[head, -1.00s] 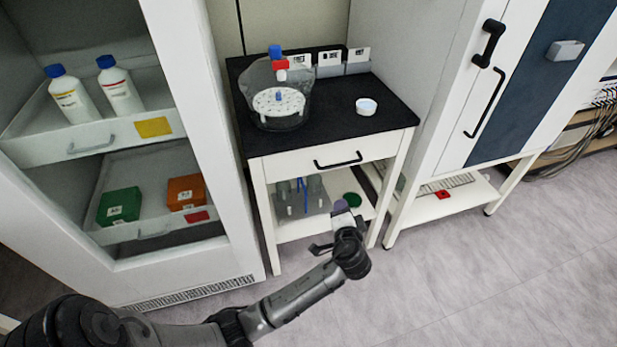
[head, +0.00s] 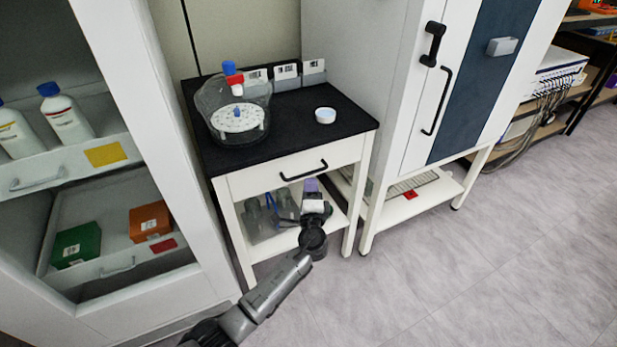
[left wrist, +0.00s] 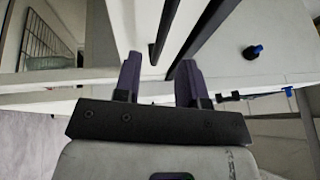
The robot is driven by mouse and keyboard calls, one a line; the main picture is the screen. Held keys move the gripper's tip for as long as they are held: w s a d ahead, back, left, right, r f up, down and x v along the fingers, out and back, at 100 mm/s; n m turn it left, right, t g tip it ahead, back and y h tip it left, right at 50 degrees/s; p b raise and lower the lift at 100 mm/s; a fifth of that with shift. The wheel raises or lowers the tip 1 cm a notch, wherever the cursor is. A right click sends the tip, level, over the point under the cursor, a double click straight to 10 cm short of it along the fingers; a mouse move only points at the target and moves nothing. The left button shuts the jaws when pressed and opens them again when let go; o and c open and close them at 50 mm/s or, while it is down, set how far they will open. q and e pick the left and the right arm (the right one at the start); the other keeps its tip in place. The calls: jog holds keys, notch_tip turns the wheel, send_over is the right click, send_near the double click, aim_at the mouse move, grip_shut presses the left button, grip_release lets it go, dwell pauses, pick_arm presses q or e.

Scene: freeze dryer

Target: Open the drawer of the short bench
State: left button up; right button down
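The short bench has a black top (head: 285,128) and a white drawer (head: 262,180) under it. The drawer looks closed, its front level with the bench frame. A black bar handle (head: 304,174) runs across its front. My left gripper (head: 312,188) is just below and in front of the handle in the head view. I cannot tell whether it touches it. In the left wrist view the left gripper (left wrist: 160,78) has its two dark fingers apart with nothing seen between their tips. Dark bars lie beyond them; I cannot tell which is the handle. My right gripper is not in view.
A glass vessel (head: 219,104) and a small white dish (head: 325,115) stand on the bench top. Glassware (head: 262,222) stands on the shelf below. An open-fronted cabinet (head: 122,90) is at left, a tall white cabinet (head: 380,60) at right. The floor (head: 480,270) in front is clear.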

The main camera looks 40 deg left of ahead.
aim_at(308, 173)
pick_arm(q)
jog(key=shift+b+x, duration=0.9)
jog(key=shift+x, duration=2.1)
jog(key=shift+c, duration=0.4)
grip_shut()
